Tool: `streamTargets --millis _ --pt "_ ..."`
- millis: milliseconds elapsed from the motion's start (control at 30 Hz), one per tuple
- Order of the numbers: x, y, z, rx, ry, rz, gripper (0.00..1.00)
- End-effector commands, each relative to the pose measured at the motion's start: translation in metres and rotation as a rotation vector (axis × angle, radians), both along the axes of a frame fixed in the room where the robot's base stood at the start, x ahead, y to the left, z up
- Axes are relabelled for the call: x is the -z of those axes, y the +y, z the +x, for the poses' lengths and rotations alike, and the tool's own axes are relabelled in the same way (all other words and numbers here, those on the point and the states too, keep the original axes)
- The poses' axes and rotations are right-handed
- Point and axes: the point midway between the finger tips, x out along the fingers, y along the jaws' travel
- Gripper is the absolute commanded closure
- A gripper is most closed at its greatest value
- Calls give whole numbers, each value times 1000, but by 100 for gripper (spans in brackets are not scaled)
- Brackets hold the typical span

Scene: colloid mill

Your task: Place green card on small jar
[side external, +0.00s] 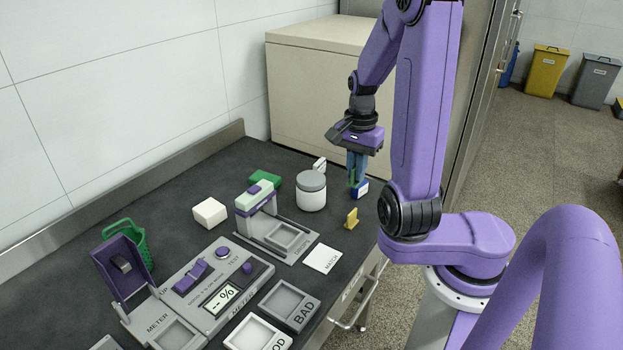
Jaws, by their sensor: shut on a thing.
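The small jar (311,193) is a white round jar with a grey lid, upright on the dark bench. My gripper (357,184) points down to the right of the jar, apart from it, near the bench's right edge. Its fingers are shut on a thin green piece (351,180), which looks like the green card. The fingers hide most of it. A small blue and white block (361,189) shows at the fingertips; whether it touches them I cannot tell.
A yellow piece (351,218) stands in front of the gripper, and a small white piece (319,165) behind the jar. A beige cabinet (310,95) stands behind.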

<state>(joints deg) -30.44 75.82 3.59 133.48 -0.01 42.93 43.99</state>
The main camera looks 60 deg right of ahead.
Motion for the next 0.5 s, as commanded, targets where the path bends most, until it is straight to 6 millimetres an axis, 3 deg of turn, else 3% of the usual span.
streamTargets --millis 200,500 --pt "-22 -14 26 6 -3 -3 100" --pt "-36 -21 40 11 -1 -1 100"
